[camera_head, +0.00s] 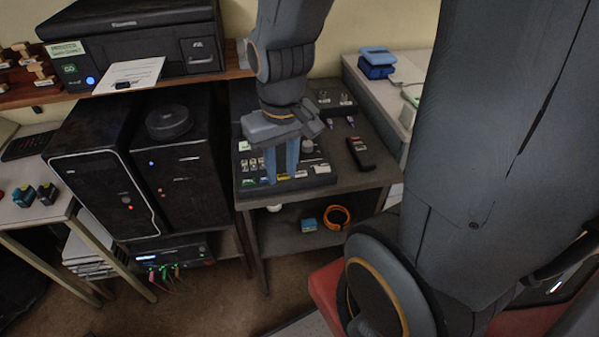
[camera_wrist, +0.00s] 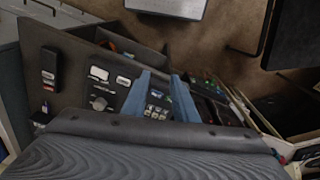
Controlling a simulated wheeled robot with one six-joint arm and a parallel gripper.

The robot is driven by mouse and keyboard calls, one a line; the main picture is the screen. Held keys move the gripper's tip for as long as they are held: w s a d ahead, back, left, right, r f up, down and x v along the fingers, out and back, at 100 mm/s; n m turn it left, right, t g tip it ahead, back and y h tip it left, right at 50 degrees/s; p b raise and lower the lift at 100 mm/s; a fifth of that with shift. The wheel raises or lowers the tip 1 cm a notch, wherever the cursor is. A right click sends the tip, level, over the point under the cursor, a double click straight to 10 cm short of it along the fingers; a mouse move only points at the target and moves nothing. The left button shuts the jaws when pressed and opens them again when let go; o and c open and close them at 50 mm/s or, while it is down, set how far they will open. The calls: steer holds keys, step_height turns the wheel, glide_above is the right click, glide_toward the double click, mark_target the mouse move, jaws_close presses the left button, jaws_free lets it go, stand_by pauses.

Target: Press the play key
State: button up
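My gripper (camera_head: 281,181) has two blue fingers pointing down over the dark control console (camera_head: 318,180), on the table at the middle. The fingers stand apart with nothing between them; in the wrist view my gripper (camera_wrist: 158,82) shows the same gap, with a cluster of small keys (camera_wrist: 157,103) seen through it. In the head view, pale and coloured keys (camera_head: 251,166) lie just left of the fingers. The key labels are too small to read, so I cannot tell which is the play key. Part of the console is hidden behind my gripper, and contact with it is unclear.
A black handset (camera_head: 361,153) lies right of the console. Black computer towers (camera_head: 105,180) stand to the left, below a shelf with a printer (camera_head: 135,45). An orange ring (camera_head: 337,217) and a blue box (camera_head: 308,225) are on the lower shelf.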

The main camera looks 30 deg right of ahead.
jaws_close()
stand_by(1.4)
